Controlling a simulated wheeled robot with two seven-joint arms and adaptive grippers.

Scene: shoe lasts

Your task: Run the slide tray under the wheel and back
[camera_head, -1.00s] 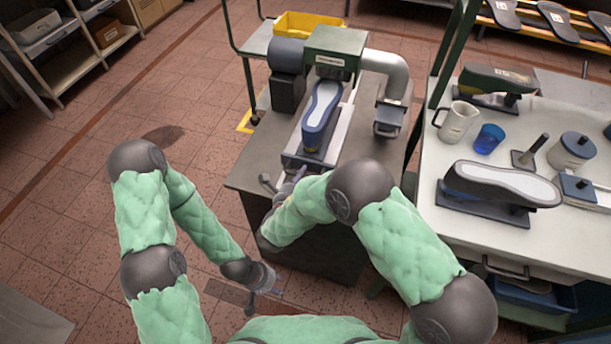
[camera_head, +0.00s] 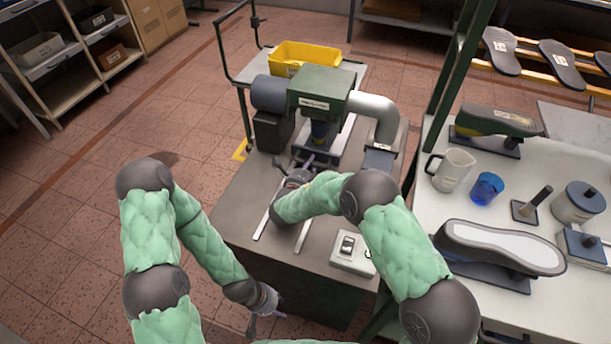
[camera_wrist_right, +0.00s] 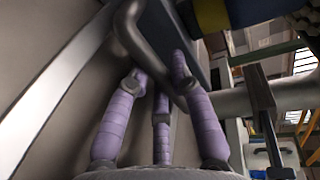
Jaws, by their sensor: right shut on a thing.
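The slide tray (camera_head: 318,156) is pushed back on its rails, its front part showing below the green machine housing (camera_head: 320,92). A blue last (camera_head: 319,132) stands on it, mostly hidden under the housing. The wheel itself is hidden. My right gripper (camera_head: 300,176) is shut on the tray's handle at the front; in the right wrist view its purple fingers (camera_wrist_right: 158,92) lie around the grey handle bar (camera_wrist_right: 126,32). My left gripper (camera_head: 268,314) hangs low in front of the machine bench, away from the tray; its finger opening is too small to tell.
Bare rails (camera_head: 304,234) run forward on the bench (camera_head: 235,215). A switch box (camera_head: 352,252) sits right of them. The duct (camera_head: 378,112) stands beside the housing.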

